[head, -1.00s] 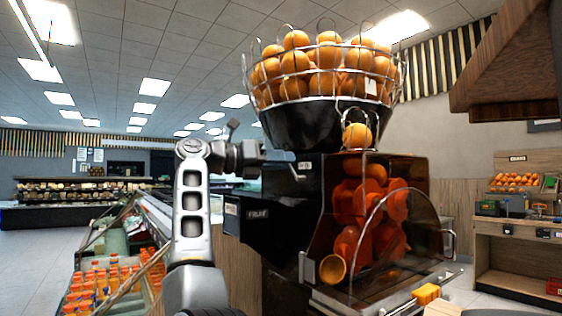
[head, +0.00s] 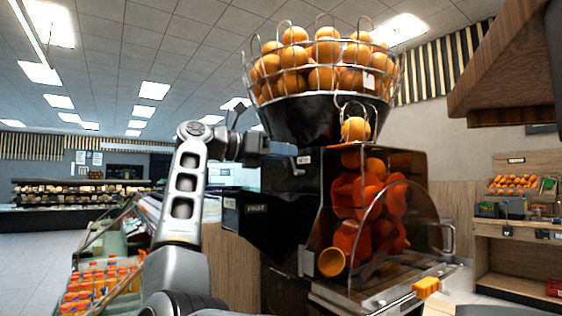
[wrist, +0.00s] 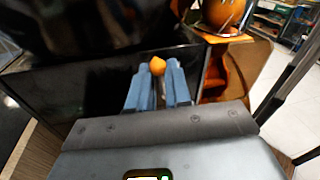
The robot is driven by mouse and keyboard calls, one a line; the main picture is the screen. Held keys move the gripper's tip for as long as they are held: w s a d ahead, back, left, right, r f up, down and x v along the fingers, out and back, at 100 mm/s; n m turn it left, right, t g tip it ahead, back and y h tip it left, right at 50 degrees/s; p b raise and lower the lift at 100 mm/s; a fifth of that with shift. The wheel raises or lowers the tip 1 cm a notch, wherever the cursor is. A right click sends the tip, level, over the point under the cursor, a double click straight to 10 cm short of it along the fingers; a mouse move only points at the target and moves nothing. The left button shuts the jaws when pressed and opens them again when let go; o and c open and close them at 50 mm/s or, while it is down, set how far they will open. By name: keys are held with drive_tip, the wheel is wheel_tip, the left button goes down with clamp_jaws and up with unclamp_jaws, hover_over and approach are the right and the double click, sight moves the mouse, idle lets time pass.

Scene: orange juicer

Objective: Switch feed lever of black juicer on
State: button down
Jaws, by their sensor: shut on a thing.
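The black juicer (head: 283,225) stands in the middle of the head view, with a wire basket of oranges (head: 325,65) on top and red-orange pressing drums (head: 368,205) behind a clear cover. The feed lever's round orange knob (wrist: 157,66) shows in the wrist view between my blue fingertips. My gripper (wrist: 158,82) is shut on it. In the head view my gripper (head: 284,149) reaches in from the left, its fingers at the upper front of the juicer body, below the black hopper.
A chilled case with orange juice bottles (head: 95,285) stands at lower left. A wooden counter (head: 515,245) with fruit is at right, and a wooden hood (head: 510,70) hangs at upper right. Open floor (head: 40,255) lies at far left.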

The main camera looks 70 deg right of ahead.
sight(311, 157)
drive_tip(key=m+b, duration=0.1)
drive_tip(key=s+a+m+t+b, duration=0.1)
drive_tip(key=m, duration=0.1)
drive_tip(key=shift+s+f, duration=0.1)
drive_tip(key=shift+s, duration=0.1)
drive_tip(key=shift+s+a+f+m+t+b, duration=0.15)
drive_tip(key=shift+s+m+b, duration=0.15)
drive_tip(key=shift+m, duration=0.35)
drive_tip(key=shift+s+a+r+m+t+b, duration=0.1)
drive_tip(key=shift+s+m+t+b, duration=0.1)
drive_tip(key=shift+m+b, duration=0.35)
drive_tip(key=shift+s+a+f+m+t+b, duration=0.15)
drive_tip(key=shift+s+m+b, duration=0.1)
drive_tip(key=shift+m, duration=0.45)
drive_tip(key=shift+r, duration=0.1)
drive_tip(key=c, duration=1.1)
unclamp_jaws()
drive_tip(key=v, duration=0.7)
drive_tip(key=shift+w+a, duration=0.25)
drive_tip(key=shift+a, duration=0.1)
drive_tip(key=shift+r, duration=0.1)
